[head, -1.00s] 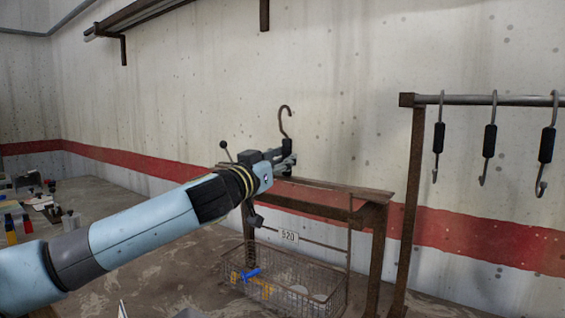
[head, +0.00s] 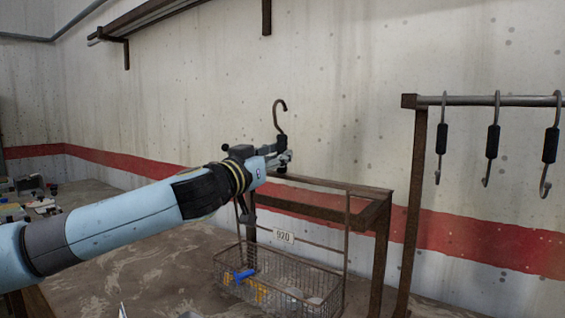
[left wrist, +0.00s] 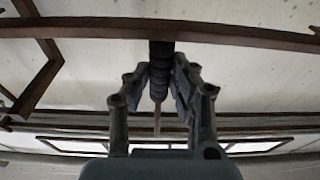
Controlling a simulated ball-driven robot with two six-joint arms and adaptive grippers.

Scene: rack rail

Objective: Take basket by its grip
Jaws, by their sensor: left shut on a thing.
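The wire basket (head: 322,277) hangs low in front of a rusty frame, with a label reading 920 on a crossbar of its wire bail. Above it, a brown hook (head: 280,106) with a dark grip rises from between the fingers of my left gripper (head: 282,160). In the left wrist view my left gripper (left wrist: 160,100) has its two fingers on either side of the black ribbed grip (left wrist: 161,62), and it is shut on this grip. The fingers hide part of the grip and the top of the bail. My right gripper is not in view.
A blue item (head: 243,274) and other small things lie in the basket. The rusty frame (head: 382,250) stands close beside it. A rail (head: 480,100) on the right carries black-gripped hooks. Small items lie on the surface at far left.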

